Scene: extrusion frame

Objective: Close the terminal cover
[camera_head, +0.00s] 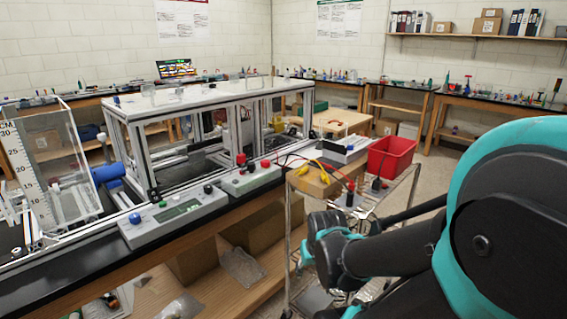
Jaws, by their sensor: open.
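I cannot pick out the terminal cover for certain at this size. An aluminium extrusion frame (152,172) with a white top stands on the black bench. Two grey control boxes sit in front of it: one with a small display and a green button (172,217), and one with red and black knobs or terminals (249,181). Whether either carries a cover is unclear. My teal and black arm fills the lower right, with a joint near the bench's front side. My gripper does not show.
A wire cart (290,228) stands between the bench and my arm, holding a red bin (391,157), a yellow-topped wooden block (315,182) and cables. A clear tank with a scale (62,165) is at left. Other benches line the walls.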

